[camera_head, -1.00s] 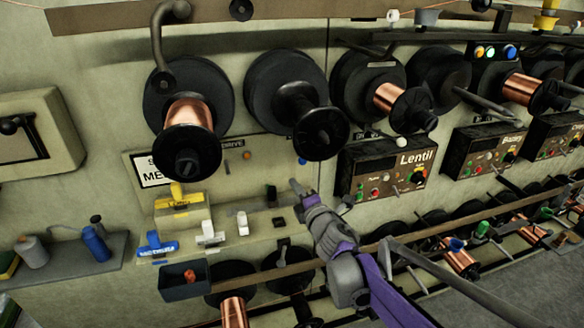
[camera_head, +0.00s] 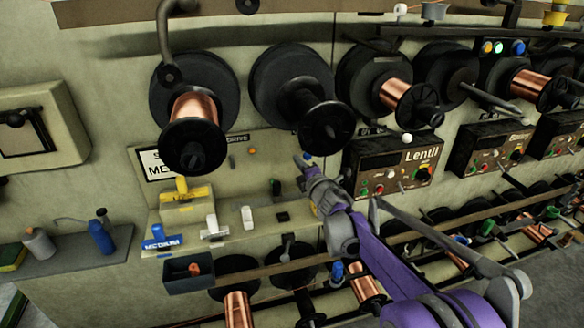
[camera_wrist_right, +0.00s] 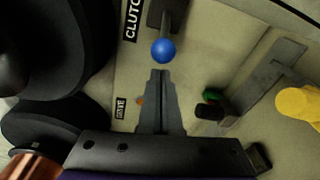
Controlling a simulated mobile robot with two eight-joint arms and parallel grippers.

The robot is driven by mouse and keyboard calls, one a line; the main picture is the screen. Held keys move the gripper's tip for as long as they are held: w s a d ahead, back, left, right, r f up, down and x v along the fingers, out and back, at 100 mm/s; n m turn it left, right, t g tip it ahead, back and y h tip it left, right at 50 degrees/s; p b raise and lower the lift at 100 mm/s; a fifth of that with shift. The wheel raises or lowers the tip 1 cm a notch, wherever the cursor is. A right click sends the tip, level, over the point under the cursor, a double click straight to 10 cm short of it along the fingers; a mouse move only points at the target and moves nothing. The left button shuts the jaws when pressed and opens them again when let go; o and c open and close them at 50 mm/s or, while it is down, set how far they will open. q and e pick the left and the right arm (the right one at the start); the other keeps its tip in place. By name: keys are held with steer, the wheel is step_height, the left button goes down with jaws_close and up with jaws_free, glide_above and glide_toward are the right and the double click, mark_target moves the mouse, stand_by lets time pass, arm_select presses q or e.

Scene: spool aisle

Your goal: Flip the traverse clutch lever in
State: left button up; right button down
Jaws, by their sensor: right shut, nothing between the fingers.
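The traverse clutch lever's blue ball knob (camera_wrist_right: 163,50) shows in the right wrist view, at the end of a dark lever mount (camera_wrist_right: 168,14) beside a partly cut-off "CLUTC" label (camera_wrist_right: 131,18). In the head view the small blue knob (camera_head: 308,157) is on the beige panel below the second large spool. My right gripper (camera_wrist_right: 160,73) is shut and empty. Its fingertips are just short of the knob in the wrist view; I cannot tell whether they touch. In the head view the right gripper (camera_head: 300,161) is right at the knob's lower left. My left gripper is not in view.
Large spools (camera_head: 302,95) jut out above the knob. The Lentil control box (camera_head: 395,168) stands close on the right. A long rail (camera_head: 455,212) runs below the panel.

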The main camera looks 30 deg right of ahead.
steer(key=shift+s+d, duration=0.1)
steer(key=shift+d, duration=0.2)
